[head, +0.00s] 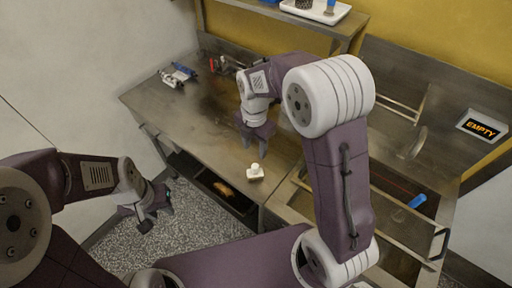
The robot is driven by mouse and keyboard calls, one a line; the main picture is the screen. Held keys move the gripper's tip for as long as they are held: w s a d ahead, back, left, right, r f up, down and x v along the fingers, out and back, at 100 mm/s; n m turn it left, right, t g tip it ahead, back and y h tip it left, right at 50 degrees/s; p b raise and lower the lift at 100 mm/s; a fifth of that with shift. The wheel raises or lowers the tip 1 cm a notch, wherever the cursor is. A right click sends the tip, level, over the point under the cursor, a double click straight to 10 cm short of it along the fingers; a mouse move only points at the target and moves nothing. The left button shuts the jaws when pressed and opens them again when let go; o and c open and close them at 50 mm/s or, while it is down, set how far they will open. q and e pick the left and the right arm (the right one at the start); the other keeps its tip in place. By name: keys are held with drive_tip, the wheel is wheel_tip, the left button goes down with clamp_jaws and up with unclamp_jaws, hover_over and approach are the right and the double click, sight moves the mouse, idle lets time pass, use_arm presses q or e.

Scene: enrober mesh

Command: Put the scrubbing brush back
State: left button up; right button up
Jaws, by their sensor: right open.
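A small white block with a rounded knob (256,173), which looks like the scrubbing brush, stands on the steel table (185,115) near its front right edge. Its bristles cannot be made out. My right gripper (257,143) points down over the table, just behind the white block and apart from it. It is open, with nothing seen between its fingers. My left gripper (157,217) hangs over the speckled floor in front of the table, its fingers apart and empty.
Blue and white items (178,75) lie at the table's far left. A lower shelf (240,203) holds a yellow-brown item (223,188). A white tray (316,10) sits on the upper shelf.

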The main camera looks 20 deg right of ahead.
drive_tip(key=s+d+f+m, duration=0.1)
drive_tip(key=s+d+m, duration=0.2)
drive_tip(key=m, duration=1)
drive_tip(key=s+d+f+m+t, duration=0.1)
drive_tip(key=s+d+m, duration=0.1)
drive_tip(key=s+m, duration=0.8)
drive_tip(key=shift+d+f+m, duration=0.35)
drive_tip(key=shift+d+m, duration=0.05)
drive_tip(key=shift+m, duration=1.1)
